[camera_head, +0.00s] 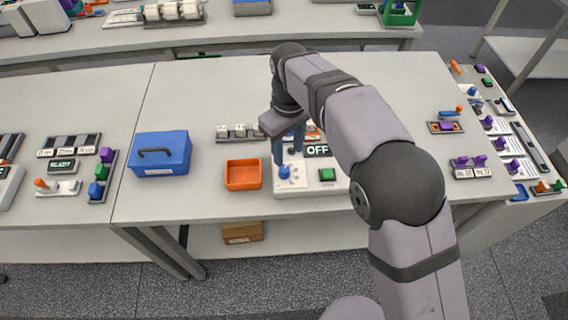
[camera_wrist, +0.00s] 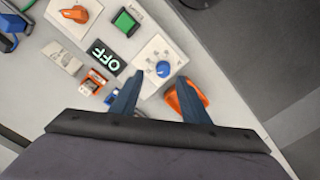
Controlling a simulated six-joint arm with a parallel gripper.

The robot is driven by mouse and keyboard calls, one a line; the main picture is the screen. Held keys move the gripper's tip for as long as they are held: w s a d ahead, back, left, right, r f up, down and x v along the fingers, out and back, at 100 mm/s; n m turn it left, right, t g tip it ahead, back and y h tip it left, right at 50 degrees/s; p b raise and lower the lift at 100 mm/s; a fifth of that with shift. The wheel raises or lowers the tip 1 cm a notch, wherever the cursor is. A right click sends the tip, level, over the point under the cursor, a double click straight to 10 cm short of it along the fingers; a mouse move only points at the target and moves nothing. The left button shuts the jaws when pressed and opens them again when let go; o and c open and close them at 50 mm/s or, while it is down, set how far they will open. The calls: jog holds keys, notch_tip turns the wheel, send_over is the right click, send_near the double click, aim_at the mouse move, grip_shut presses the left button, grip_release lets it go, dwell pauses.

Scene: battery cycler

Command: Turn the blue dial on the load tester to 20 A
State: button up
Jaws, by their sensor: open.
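The load tester (camera_head: 306,188) is a pale panel at the front edge of the middle bench. Its blue dial (camera_head: 285,172) stands at the panel's left, on a white scale plate; it also shows in the wrist view (camera_wrist: 163,69). A green button (camera_head: 327,174) is to its right, and a dark display (camera_head: 317,150) above reads OFF. The dial's exact setting is too small to read. My gripper (camera_head: 288,157) is open above and just behind the dial, apart from it. In the wrist view the fingers (camera_wrist: 160,92) point toward the dial, with nothing between them.
An orange tray (camera_head: 243,186) sits left of the tester, and a blue case (camera_head: 160,153) farther left. A row of small items (camera_head: 238,131) lies behind, partly hidden by my arm.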

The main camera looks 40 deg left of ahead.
aim_at(284, 168)
jog(key=shift+s+a, duration=0.4)
jog(key=shift+a, duration=0.1)
jog(key=shift+f+p, duration=1.3)
jog(key=shift+f, duration=2.35)
grip_shut()
